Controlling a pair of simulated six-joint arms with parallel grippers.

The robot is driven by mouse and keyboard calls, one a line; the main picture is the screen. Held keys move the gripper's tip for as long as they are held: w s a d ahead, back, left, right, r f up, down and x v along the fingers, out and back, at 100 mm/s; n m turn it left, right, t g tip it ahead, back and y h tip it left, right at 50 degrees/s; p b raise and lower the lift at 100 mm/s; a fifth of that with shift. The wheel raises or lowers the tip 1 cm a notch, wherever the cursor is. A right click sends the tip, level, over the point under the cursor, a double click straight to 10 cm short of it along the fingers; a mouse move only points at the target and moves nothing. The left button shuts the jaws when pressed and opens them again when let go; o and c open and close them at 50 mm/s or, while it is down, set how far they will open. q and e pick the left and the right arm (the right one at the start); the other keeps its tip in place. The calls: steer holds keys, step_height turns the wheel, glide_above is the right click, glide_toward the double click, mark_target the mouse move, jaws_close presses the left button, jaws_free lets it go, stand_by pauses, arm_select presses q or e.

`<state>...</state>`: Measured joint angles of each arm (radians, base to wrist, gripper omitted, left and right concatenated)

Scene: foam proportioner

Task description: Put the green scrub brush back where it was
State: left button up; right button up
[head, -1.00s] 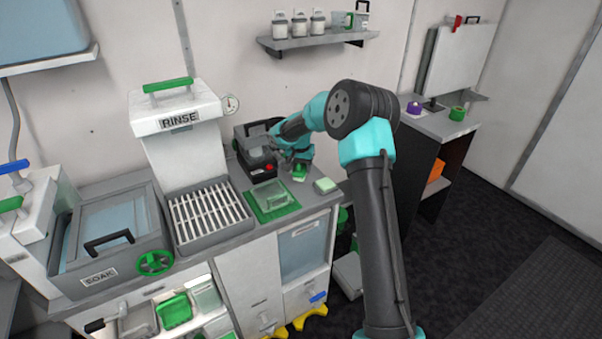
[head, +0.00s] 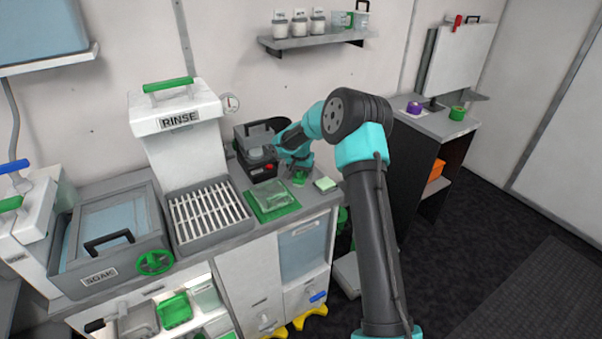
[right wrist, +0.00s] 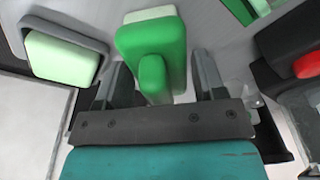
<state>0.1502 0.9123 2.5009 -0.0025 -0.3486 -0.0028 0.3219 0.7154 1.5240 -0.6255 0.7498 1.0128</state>
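The green scrub brush (head: 300,179) is at the right part of the counter, just below my right gripper (head: 299,170), which partly hides it. In the right wrist view the brush (right wrist: 153,50) has a green body, a raised green handle and pale bristles on its far side. Its handle lies between the two fingers of my right gripper (right wrist: 164,75). The fingers stand apart with a gap on each side of the handle. Whether the bristles touch the counter is hard to tell. My left gripper is not in view.
A pale green sponge (head: 325,184) sits beside the brush, in a grey holder in the wrist view. A green mat (head: 265,212) bears a clear container to the left. A black device with a red knob (head: 262,172) stands behind. The counter's front edge is close.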

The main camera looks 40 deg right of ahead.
steer(key=shift+r, duration=0.1)
steer(key=r, duration=0.4)
steer(key=a+r, duration=0.1)
steer(key=r, duration=0.3)
steer(key=s+r, duration=0.1)
steer(key=r, duration=0.3)
steer(key=shift+a, duration=0.25)
